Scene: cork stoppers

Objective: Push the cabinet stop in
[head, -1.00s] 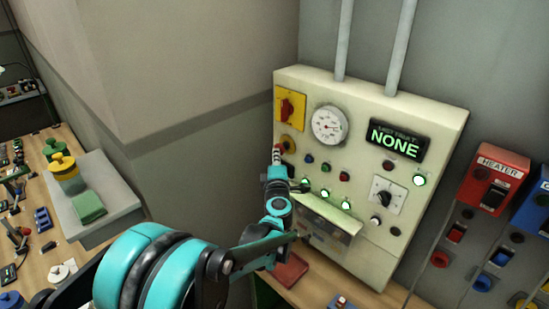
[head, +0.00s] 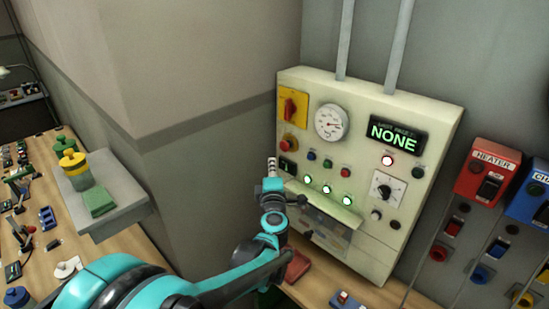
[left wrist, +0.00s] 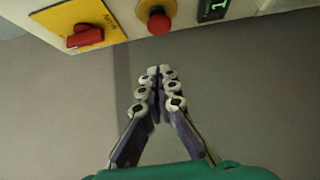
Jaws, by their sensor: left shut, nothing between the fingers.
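The cabinet stop is a red round button on a yellow plate (head: 288,142), at the left side of the cream control cabinet (head: 265,105), below the yellow plate with the red rotary switch. In the left wrist view the stop (left wrist: 159,20) is at the top, just beyond the fingertips. My left gripper (head: 272,163) is shut and empty, its fingers together, a little below and left of the stop and apart from it. It also shows in the left wrist view (left wrist: 155,75). How deep the stop sits is hard to tell. My right gripper is not in view.
A heater box (head: 492,168) is at right. A grey shelf (head: 115,213) is at left.

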